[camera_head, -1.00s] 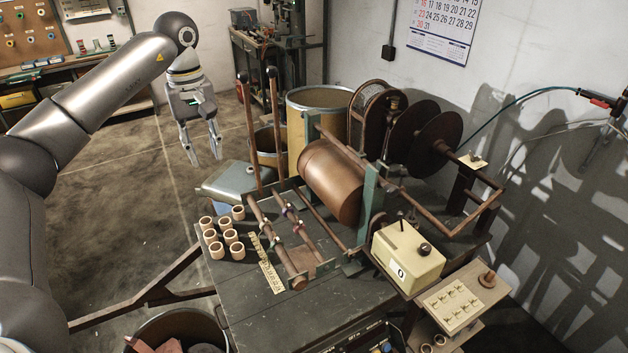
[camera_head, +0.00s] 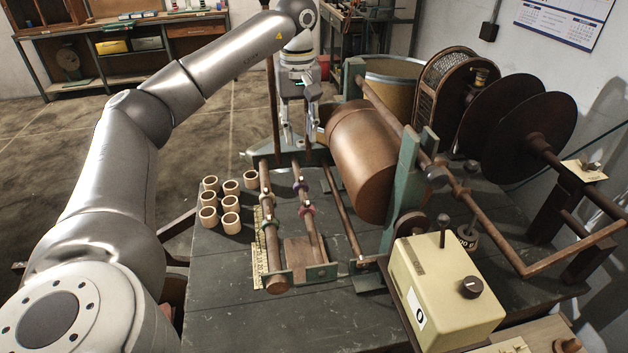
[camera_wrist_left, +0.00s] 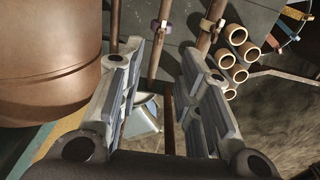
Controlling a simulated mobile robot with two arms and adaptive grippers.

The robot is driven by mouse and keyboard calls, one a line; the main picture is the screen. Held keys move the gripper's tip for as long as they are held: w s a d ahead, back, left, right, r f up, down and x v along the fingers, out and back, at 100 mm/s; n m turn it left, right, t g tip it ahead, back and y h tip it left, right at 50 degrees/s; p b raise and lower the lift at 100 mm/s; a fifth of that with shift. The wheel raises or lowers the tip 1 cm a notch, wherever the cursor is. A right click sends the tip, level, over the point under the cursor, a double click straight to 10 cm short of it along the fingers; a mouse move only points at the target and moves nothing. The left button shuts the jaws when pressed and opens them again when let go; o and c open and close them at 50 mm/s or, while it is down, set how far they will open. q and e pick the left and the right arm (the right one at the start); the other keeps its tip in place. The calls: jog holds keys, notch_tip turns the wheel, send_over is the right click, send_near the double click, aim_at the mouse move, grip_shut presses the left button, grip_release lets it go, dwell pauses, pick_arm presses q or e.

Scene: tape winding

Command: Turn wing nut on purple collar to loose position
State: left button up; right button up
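The purple collar (camera_head: 299,185) sits on the right-hand of two parallel rods in the bench frame, with a small pale wing nut on it. A pinkish collar (camera_head: 306,210) is nearer on the same rod. The purple collar also shows at the top of the left wrist view (camera_wrist_left: 155,24); its wing nut's exact angle is too small to tell. My left gripper (camera_head: 297,138) is open and empty, above the far end of the rods, beyond the purple collar and apart from it. Its spread fingers (camera_wrist_left: 160,92) fill the wrist view's middle. My right gripper is out of view.
The large copper-brown drum (camera_head: 365,155) stands close to the right of my left gripper. Several tan rings (camera_head: 231,220) stand left of the rods. A cream counter box (camera_head: 450,295) is at the front right. The bench's front left (camera_head: 240,315) is clear.

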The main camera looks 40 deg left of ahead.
aim_at(300, 173)
pick_arm(q)
jog(key=f+p, duration=0.1)
jog(key=f, duration=1)
jog(key=shift+s, duration=0.2)
grip_shut()
